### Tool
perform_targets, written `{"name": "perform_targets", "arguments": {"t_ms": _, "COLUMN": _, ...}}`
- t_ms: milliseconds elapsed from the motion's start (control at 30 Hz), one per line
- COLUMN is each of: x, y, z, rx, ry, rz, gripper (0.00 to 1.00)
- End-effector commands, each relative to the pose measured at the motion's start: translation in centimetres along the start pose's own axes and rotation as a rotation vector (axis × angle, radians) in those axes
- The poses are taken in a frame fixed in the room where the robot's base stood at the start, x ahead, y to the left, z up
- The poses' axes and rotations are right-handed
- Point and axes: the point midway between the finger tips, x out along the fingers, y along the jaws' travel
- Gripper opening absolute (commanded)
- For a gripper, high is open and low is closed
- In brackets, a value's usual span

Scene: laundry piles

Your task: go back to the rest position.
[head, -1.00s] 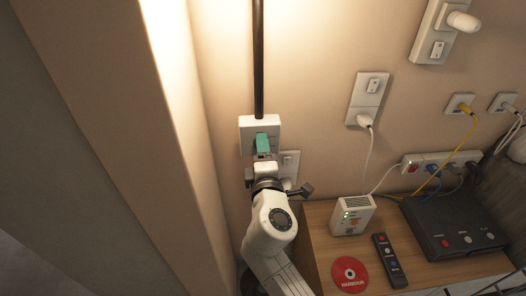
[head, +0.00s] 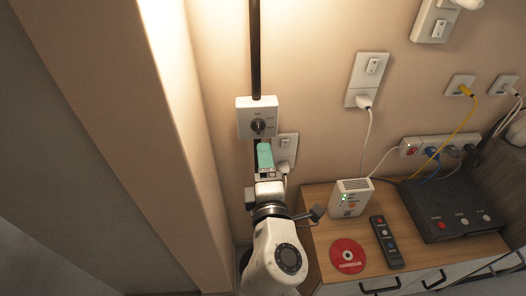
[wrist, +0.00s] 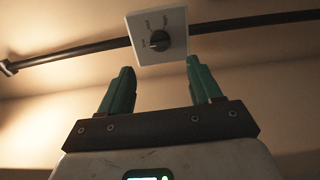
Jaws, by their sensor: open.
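My gripper (head: 265,155) is raised in front of the wall, just below a white box with a dark round knob (head: 257,126). In the wrist view my gripper (wrist: 158,88) shows two teal fingers spread well apart with nothing between them. The white box with the knob (wrist: 157,41) is beyond the fingertips there, and a gap shows between it and the fingers. Printed marks surround the knob, too small to read surely.
A wooden cabinet (head: 318,233) stands at the right with a white router (head: 350,197), a remote (head: 386,243), a red disc (head: 347,256) and a dark box (head: 455,208). A power strip (head: 411,149) and wall sockets hold cables. A wall corner (head: 165,130) rises at the left.

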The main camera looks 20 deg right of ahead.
Motion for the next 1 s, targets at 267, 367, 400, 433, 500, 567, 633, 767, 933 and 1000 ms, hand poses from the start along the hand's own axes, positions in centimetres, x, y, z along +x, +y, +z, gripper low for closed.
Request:
{"name": "perform_targets", "arguments": {"t_ms": 267, "x": -0.8, "y": 0.0, "z": 0.0, "rx": 0.001, "ry": 0.000, "rz": 0.000, "gripper": 0.64}}
{"name": "perform_targets", "arguments": {"t_ms": 367, "x": -0.8, "y": 0.0, "z": 0.0, "rx": 0.001, "ry": 0.000, "rz": 0.000, "gripper": 0.64}}
{"name": "perform_targets", "arguments": {"t_ms": 400, "x": -0.8, "y": 0.0, "z": 0.0, "rx": 0.001, "ry": 0.000, "rz": 0.000, "gripper": 0.64}}
{"name": "perform_targets", "arguments": {"t_ms": 433, "x": -0.8, "y": 0.0, "z": 0.0, "rx": 0.001, "ry": 0.000, "rz": 0.000, "gripper": 0.64}}
{"name": "perform_targets", "arguments": {"t_ms": 500, "x": -0.8, "y": 0.0, "z": 0.0, "rx": 0.001, "ry": 0.000, "rz": 0.000, "gripper": 0.64}}
{"name": "perform_targets", "arguments": {"t_ms": 567, "x": -0.8, "y": 0.0, "z": 0.0, "rx": 0.001, "ry": 0.000, "rz": 0.000, "gripper": 0.64}}
{"name": "perform_targets", "arguments": {"t_ms": 633, "x": -0.8, "y": 0.0, "z": 0.0, "rx": 0.001, "ry": 0.000, "rz": 0.000, "gripper": 0.64}}
{"name": "perform_targets", "arguments": {"t_ms": 767, "x": -0.8, "y": -0.9, "z": 1.9, "rx": 0.055, "ry": -0.043, "rz": -0.050, "gripper": 0.64}}
{"name": "perform_targets", "arguments": {"t_ms": 933, "x": -2.2, "y": -5.8, "z": 9.2, "rx": 0.302, "ry": -0.235, "rz": -0.272, "gripper": 0.64}}
{"name": "perform_targets", "arguments": {"t_ms": 1000, "x": -4.0, "y": -8.8, "z": 12.6, "rx": 0.441, "ry": -0.346, "rz": -0.404, "gripper": 0.64}}
